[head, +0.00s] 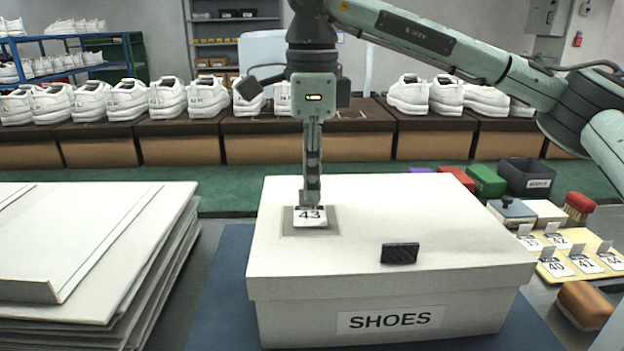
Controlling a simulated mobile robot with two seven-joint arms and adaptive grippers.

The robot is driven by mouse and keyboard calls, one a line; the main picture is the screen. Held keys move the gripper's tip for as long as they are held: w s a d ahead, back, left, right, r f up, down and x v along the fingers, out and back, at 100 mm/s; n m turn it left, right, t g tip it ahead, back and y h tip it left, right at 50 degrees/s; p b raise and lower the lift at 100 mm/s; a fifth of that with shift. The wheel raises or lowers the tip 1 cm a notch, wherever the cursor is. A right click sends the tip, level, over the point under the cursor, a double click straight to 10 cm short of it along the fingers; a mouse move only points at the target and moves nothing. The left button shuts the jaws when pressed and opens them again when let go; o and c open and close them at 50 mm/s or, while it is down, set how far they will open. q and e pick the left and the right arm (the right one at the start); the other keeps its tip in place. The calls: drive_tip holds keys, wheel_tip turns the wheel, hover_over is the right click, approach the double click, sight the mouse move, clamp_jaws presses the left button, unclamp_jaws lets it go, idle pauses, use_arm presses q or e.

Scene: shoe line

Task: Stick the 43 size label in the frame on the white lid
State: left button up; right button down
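The white "43" size label (310,220) is at the grey square frame (325,232) on the white lid (440,215), within its outline. Whether it touches the lid or hangs just above it, I cannot tell. My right gripper (311,200) points straight down over the frame. Its fingers are together at the label's back edge and appear shut on it; the gripped part is hidden between the fingertips. The lid sits on a white box marked "SHOES" (390,319). My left gripper is not in view.
A small black block (400,253) lies on the lid, right of the frame. Stacked white boards (90,240) fill the left.

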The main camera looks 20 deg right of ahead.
drive_tip(key=shift+f+b, duration=0.3)
drive_tip(key=shift+f, duration=0.2)
idle(1.2)
drive_tip(key=c, duration=1.6)
unclamp_jaws()
drive_tip(key=shift+c, duration=0.2)
drive_tip(key=shift+r, duration=0.1)
